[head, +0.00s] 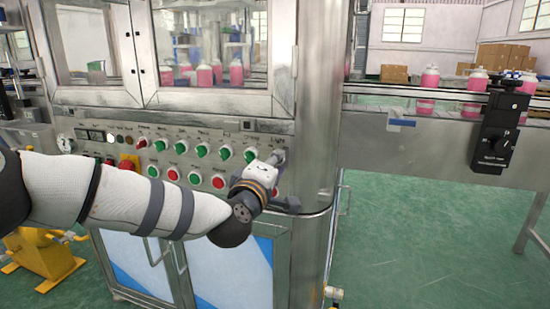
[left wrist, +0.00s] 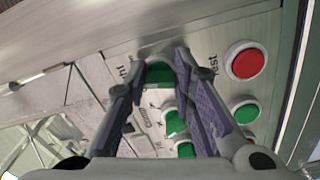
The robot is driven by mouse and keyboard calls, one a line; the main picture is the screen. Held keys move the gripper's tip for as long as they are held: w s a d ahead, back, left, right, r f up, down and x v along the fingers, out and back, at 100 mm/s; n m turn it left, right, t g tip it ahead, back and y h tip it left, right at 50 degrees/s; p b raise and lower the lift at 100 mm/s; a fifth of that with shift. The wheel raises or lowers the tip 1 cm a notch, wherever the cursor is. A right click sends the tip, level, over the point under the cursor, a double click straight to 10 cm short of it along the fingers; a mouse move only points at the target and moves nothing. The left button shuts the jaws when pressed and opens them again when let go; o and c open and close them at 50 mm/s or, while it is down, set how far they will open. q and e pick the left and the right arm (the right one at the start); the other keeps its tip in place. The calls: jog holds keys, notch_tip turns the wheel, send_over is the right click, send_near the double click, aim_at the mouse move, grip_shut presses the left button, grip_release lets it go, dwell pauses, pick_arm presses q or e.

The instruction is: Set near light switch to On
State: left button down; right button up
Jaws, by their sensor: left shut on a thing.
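The control panel (head: 120,150) has a row of green rotary switches, with a "Light" label at its right end. My left gripper (head: 278,158) is at that right end, over the place under the label. In the left wrist view, the fingers of the left gripper (left wrist: 160,62) are shut on the green light switch (left wrist: 158,76), one on each side of its knob. In the head view the gripper hides this switch, and its set position is hard to tell. My right gripper is not in view.
Other green switches (head: 202,150) sit left of the gripper, with red buttons (head: 218,182) and green buttons (head: 195,178) below. A steel corner post (head: 318,150) stands close to the right. A conveyor (head: 400,135) carries pink bottles (head: 430,76) further right.

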pick_arm(q)
jog(key=shift+r+m+p, duration=0.1)
jog(key=shift+m+p, duration=0.4)
jog(key=shift+m, duration=0.7)
jog(key=c, duration=1.4)
grip_release()
jog(key=shift+o, duration=0.2)
jog(key=v, duration=1.2)
